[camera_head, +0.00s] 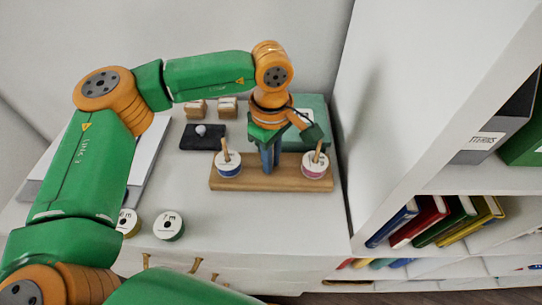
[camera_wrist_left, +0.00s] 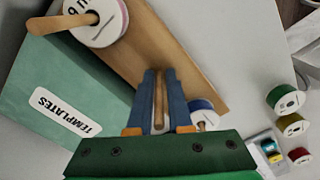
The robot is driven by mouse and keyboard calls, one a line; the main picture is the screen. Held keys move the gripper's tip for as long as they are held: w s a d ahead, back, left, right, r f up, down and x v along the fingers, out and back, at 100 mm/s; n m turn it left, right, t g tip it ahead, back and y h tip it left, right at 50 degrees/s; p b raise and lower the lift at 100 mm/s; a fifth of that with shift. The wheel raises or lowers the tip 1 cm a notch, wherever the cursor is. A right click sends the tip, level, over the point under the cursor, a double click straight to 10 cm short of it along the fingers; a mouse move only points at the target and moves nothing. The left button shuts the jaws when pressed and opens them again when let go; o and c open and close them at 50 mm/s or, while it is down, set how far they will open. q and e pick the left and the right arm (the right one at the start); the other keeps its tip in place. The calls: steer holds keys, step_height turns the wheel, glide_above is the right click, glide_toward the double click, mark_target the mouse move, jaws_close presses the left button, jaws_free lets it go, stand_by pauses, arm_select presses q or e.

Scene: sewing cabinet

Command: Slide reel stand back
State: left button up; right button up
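The reel stand is a flat wooden board (camera_head: 270,184) with upright pegs, lying on the white cabinet top. A blue-edged reel (camera_head: 228,164) sits on its left peg and a pink-purple reel (camera_head: 315,166) on its right peg. My left gripper (camera_head: 268,165) points down at the middle of the board. In the left wrist view its blue fingers (camera_wrist_left: 160,100) stand close on both sides of a wooden middle peg (camera_wrist_left: 158,95) and appear shut on it. The pink reel (camera_wrist_left: 97,22) and part of the blue reel (camera_wrist_left: 203,118) also show there. My right gripper is not in view.
A green templates box (camera_wrist_left: 60,75) stands directly behind the stand's right part. Behind its left are a black pad (camera_head: 200,137) and two wooden blocks (camera_head: 227,107). Loose reels (camera_head: 168,226) lie at the front left. A white shelf wall (camera_head: 375,130) rises at right.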

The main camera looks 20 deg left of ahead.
arm_select(q)
steer(key=shift+o, duration=1.4)
steer(key=shift+r+b, duration=0.6)
steer(key=shift+r, duration=2.95)
